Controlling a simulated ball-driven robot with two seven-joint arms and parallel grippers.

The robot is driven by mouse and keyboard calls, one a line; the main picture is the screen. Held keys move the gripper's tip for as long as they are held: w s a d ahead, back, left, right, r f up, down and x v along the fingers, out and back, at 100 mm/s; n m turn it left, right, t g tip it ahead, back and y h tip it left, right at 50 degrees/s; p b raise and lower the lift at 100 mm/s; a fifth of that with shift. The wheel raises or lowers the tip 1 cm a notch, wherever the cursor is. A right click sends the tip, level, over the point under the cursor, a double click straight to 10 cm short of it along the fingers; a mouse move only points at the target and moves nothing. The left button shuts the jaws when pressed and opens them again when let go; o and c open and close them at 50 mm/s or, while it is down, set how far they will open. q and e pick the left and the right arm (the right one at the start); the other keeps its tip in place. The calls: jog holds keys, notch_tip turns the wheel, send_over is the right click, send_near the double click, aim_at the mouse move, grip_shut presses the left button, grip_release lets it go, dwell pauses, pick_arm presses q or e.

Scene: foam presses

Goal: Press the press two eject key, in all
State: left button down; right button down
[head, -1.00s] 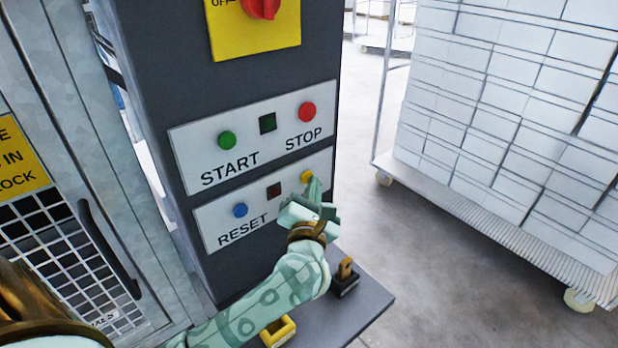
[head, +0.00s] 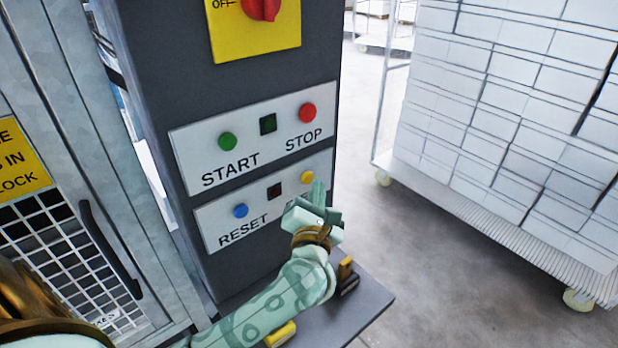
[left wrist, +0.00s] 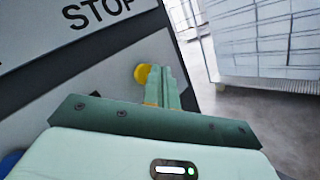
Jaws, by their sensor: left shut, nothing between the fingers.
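The yellow key (head: 307,177) sits at the right end of the lower white panel (head: 222,215), above a label that my gripper mostly hides. It also shows in the left wrist view (left wrist: 142,75), just left of my fingertips. My left gripper (head: 318,190) is shut and empty, its fingers pointing up at the panel beside and slightly below the yellow key. I cannot tell whether the fingertips touch the panel. My right gripper is not in view.
Above are the green START key (head: 227,141) and the red STOP key (head: 307,113). A grey shelf (head: 365,312) juts out below. A loaded cart (head: 500,130) stands right.

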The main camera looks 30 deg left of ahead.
pick_arm(q)
jog(key=shift+d, duration=0.15)
jog(key=d, duration=0.1)
jog(key=s+d, duration=0.1)
jog(key=d, duration=0.2)
jog(key=shift+s+d, duration=0.3)
jog(key=shift+s, duration=0.05)
jog(key=shift+f, duration=0.1)
dwell(0.8)
